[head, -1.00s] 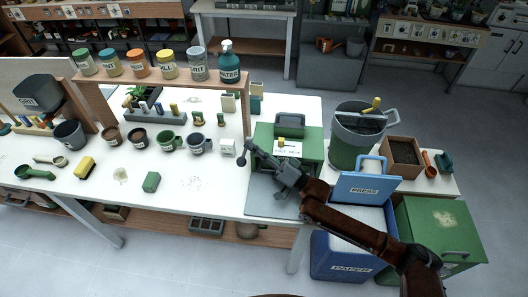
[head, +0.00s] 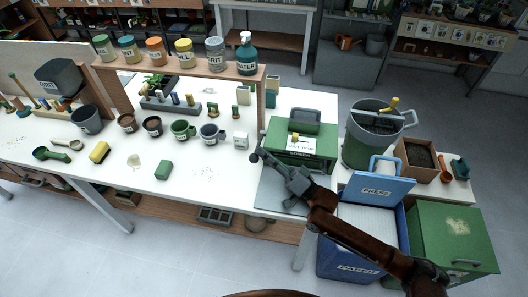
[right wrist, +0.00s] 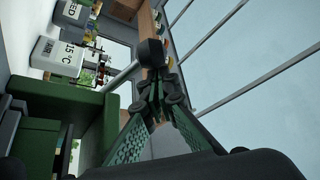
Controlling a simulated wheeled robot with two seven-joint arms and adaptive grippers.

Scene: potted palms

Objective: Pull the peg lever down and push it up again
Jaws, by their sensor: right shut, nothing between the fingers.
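The green seed machine (head: 318,145) stands at the right end of the white table, with a label on its front and a card on top. A dark round knob (head: 255,157), apparently the peg lever's end, shows at the machine's left front. My right gripper (head: 270,160) is shut and empty in front of the machine, its tips close to the knob. In the right wrist view a dark knob (right wrist: 152,52) stands just beyond the closed fingertips (right wrist: 160,82). I cannot tell whether they touch. My left gripper is out of view.
A grey mat (head: 285,195) lies below my right gripper. A white block (head: 240,141), mugs and a shelf of jars (head: 185,65) are to the left.

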